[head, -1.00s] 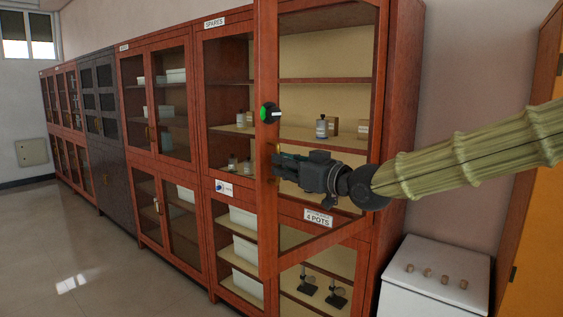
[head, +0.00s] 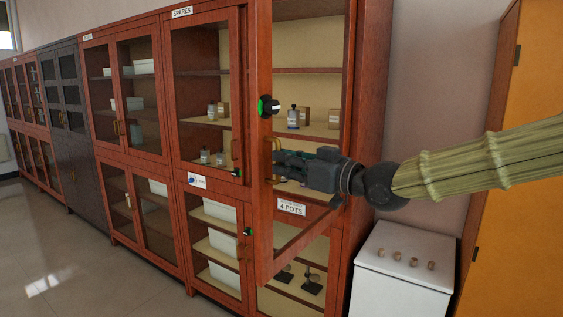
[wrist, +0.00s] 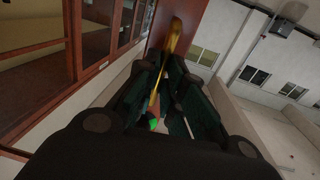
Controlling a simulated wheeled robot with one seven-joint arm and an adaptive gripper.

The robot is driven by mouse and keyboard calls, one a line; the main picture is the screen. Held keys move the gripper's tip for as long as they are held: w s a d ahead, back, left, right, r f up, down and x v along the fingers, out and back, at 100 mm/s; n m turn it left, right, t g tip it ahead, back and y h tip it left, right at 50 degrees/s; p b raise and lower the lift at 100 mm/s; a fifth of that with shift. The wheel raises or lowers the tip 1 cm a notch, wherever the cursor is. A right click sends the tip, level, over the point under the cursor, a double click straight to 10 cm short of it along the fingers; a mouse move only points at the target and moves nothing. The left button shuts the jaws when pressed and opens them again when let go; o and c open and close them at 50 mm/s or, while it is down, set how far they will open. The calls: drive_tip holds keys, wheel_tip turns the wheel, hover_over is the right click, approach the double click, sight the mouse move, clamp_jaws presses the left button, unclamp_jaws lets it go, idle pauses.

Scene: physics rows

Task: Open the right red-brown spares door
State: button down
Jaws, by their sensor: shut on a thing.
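The right red-brown spares door (head: 263,215) stands swung out from its cabinet, with its glass and edge toward me. Shelves with bottles show behind it. My gripper (head: 278,165) is shut on the brass handle (head: 276,146) of this door, at the door's free edge. In the wrist view the brass handle (wrist: 172,45) runs up between the dark fingers (wrist: 160,100). The left spares door (head: 205,100) is shut, under the SPARES sign (head: 182,12).
A lower glass cabinet with white bins (head: 222,244) is below. A white box-like unit (head: 402,270) with several small knobs stands at the right, beside an orange-yellow door (head: 520,170). Open floor (head: 80,250) lies at the left.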

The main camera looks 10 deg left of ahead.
drive_tip(key=shift+w+d+r, duration=0.3)
drive_tip(key=shift+w, duration=0.05)
drive_tip(key=c, duration=1.8)
unclamp_jaws()
drive_tip(key=shift+c, duration=0.2)
drive_tip(key=o, duration=0.3)
drive_tip(key=shift+w+d+f, duration=0.1)
drive_tip(key=shift+w, duration=0.05)
drive_tip(key=shift+a+f, duration=0.15)
drive_tip(key=shift+a, duration=0.05)
drive_tip(key=shift+d, duration=0.1)
drive_tip(key=shift+v, duration=6)
drive_tip(key=shift+f, duration=0.1)
